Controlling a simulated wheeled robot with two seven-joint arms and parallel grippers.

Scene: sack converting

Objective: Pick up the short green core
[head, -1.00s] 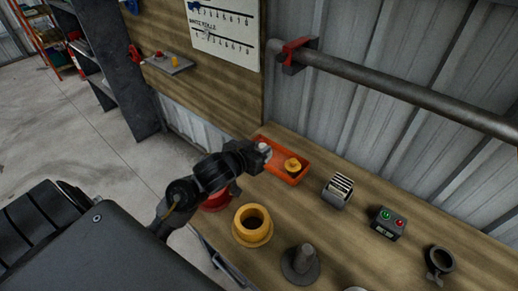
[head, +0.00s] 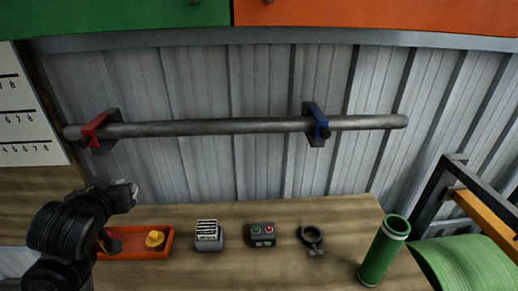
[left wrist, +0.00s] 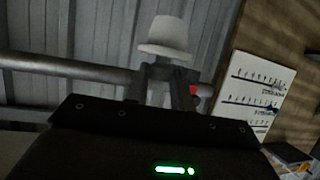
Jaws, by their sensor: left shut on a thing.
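A green core (head: 385,252), a hollow tube with a pale band near its top, stands on the right part of the bench. My left gripper (head: 124,194) is at the far left, above the orange tray and well away from the core. In the left wrist view, my left gripper (left wrist: 168,76) is shut on a small white plug-like piece (left wrist: 168,37) with a wider rim. My right gripper is not in view.
The orange tray (head: 133,254) holds a yellow knob (head: 155,239). A card holder (head: 208,236), a button box (head: 262,235) and a dark ring clamp (head: 312,237) stand along the bench. A large green roll (head: 465,264) is right of the core. A grey wall bar (head: 220,128) runs above.

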